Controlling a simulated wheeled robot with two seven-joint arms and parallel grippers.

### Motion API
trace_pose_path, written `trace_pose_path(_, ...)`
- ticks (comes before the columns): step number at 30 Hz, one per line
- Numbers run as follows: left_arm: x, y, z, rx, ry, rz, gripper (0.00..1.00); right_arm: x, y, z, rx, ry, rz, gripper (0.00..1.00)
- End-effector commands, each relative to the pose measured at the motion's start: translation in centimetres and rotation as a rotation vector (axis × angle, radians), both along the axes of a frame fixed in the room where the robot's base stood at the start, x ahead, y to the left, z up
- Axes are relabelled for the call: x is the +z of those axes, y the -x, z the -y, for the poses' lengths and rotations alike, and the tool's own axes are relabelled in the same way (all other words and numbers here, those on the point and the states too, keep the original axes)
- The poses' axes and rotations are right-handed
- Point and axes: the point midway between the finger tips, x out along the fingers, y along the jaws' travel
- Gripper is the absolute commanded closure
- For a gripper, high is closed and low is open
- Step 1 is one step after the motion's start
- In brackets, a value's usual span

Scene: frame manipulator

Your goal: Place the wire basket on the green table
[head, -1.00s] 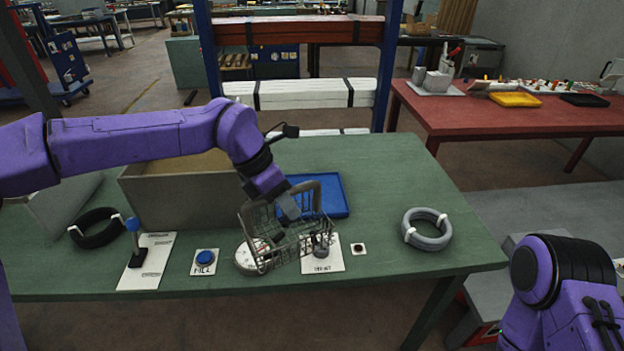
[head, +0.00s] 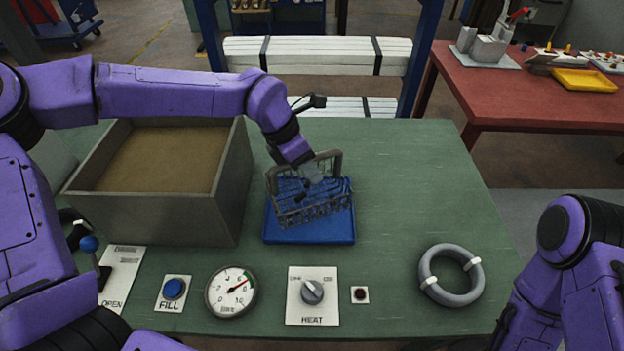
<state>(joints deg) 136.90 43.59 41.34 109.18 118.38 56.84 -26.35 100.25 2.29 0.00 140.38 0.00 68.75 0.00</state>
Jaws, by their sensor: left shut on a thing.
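The grey wire basket (head: 308,207) is over the blue tray (head: 285,237) on the green table (head: 400,185). It is tilted, and I cannot tell whether its bottom touches the tray. My left gripper (head: 312,174) is shut on the wire basket near its upper rim and handle. The fingertips are partly hidden against the wires. My right arm shows at the lower right, but its gripper is out of view.
A large open box (head: 160,215) stands left of the tray. Along the front are a FILL button (head: 174,289), a gauge (head: 231,292), a HEAT knob (head: 312,291) and a grey coil (head: 451,296). The table's right rear is clear. A red table (head: 520,105) stands beyond.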

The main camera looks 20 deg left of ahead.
Motion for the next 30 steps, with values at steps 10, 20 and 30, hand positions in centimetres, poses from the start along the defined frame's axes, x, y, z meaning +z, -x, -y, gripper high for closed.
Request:
trace_pose_path(10,-5.0,-1.2,0.0,-0.001,-0.002,-0.007,1.0,1.2,0.0,0.0,0.0,0.001,0.001,0.57)
trace_pose_path(20,-5.1,-1.1,0.1,-0.002,-0.003,-0.009,0.51,1.1,0.0,0.0,0.0,0.0,0.0,0.57)
trace_pose_path(30,-3.3,-1.0,-0.7,0.001,0.001,-0.004,0.51,0.6,0.0,0.0,0.0,0.0,0.0,0.57)
